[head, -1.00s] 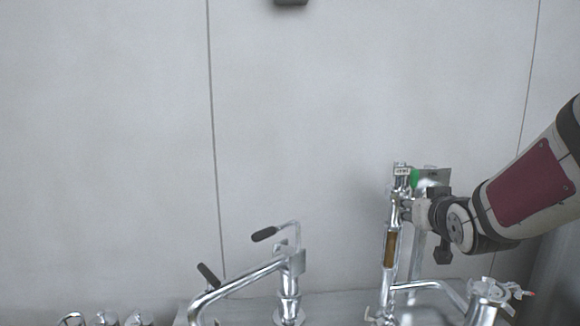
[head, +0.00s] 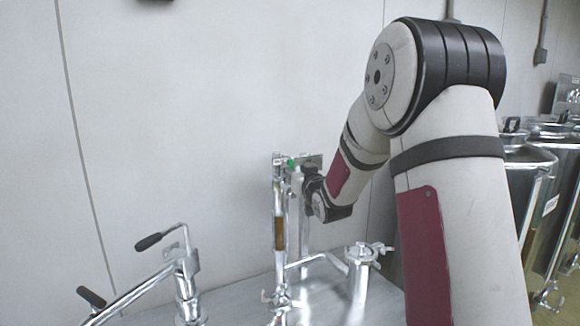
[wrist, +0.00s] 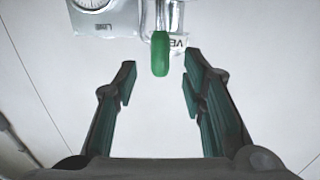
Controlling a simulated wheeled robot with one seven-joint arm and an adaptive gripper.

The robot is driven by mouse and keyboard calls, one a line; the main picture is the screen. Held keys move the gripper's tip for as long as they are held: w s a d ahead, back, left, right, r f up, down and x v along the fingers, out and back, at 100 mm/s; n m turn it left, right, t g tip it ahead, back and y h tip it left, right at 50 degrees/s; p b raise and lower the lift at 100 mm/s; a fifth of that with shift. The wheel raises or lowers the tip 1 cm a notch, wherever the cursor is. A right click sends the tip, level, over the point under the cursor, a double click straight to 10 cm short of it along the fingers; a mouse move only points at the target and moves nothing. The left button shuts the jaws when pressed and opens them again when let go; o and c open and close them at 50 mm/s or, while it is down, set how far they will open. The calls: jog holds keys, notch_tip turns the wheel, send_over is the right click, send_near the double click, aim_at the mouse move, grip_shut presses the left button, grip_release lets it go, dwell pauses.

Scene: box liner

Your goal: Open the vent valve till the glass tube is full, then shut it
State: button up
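The vent valve's green handle (head: 291,162) is near the top of a chrome pipe column by the wall. In the wrist view the green handle (wrist: 160,55) hangs between and slightly beyond my fingertips, touching neither. A label (wrist: 180,45) reading "VE" is partly hidden behind it. My gripper (wrist: 160,75) is open and empty. In the head view my gripper (head: 304,184) is beside the column at handle height, small and partly hidden by my wrist. The glass tube (head: 279,232) is lower on the column and shows amber-brown; its exact fill level is too small to tell.
A round gauge (wrist: 97,5) is at the wrist view's top left. A chrome pipe with a black-gripped lever (head: 149,241) stands left of the column. A chrome canister (head: 360,272) stands to its right. Large steel vessels (head: 535,165) are at far right. The wall behind is bare.

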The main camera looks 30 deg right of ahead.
aim_at(291, 167)
jog(key=shift+w+d, duration=0.15)
jog(key=shift+w, duration=0.75)
jog(key=shift+w+d, duration=0.2)
jog(key=shift+w, duration=0.7)
jog(key=shift+w+d, duration=0.15)
jog(key=shift+w, duration=0.75)
jog(key=shift+c, duration=0.6)
grip_shut()
